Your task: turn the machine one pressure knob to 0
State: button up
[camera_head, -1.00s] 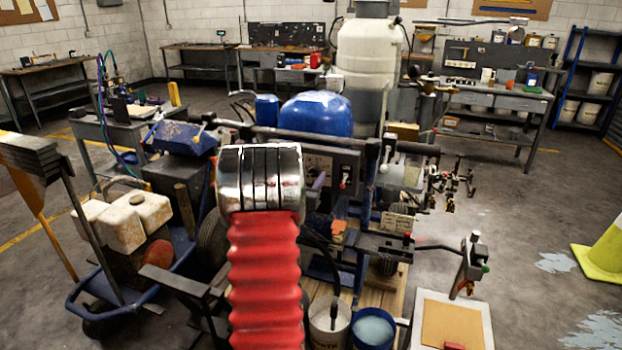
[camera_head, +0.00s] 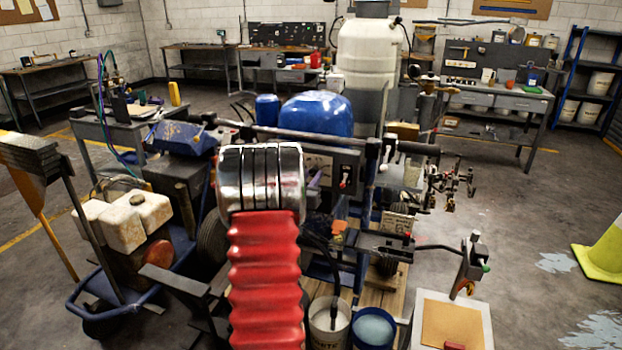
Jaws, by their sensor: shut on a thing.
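The line striper (camera_head: 316,113) stands in the middle of the view, with a blue rounded cover and a long dark handlebar. Its dark control panel (camera_head: 350,160) faces me, with a pale gauge face (camera_head: 318,163) and a small red-marked switch (camera_head: 344,183). My red ribbed arm with its chrome wrist covers the panel's left part. A purple piece (camera_head: 314,182) shows just right of the chrome; I cannot tell if it is a knob. My gripper's jaws are hidden behind my arm. The pressure knob and its setting cannot be made out.
A blue cart with white jugs (camera_head: 137,220) stands close on the left. A white bucket (camera_head: 329,325) and a blue bucket (camera_head: 372,327) stand below the panel. A yellow cone (camera_head: 603,250) is at the right. The floor between is mostly clear.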

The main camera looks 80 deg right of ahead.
jog(key=shift+n, duration=1.3)
jog(key=o, duration=1.1)
jog(key=shift+c, duration=0.2)
jog(key=shift+a, duration=0.15)
jog(key=w+a, duration=0.1)
jog(key=a, duration=1.2)
jog(key=shift+w+a, duration=0.15)
jog(key=shift+a, duration=0.1)
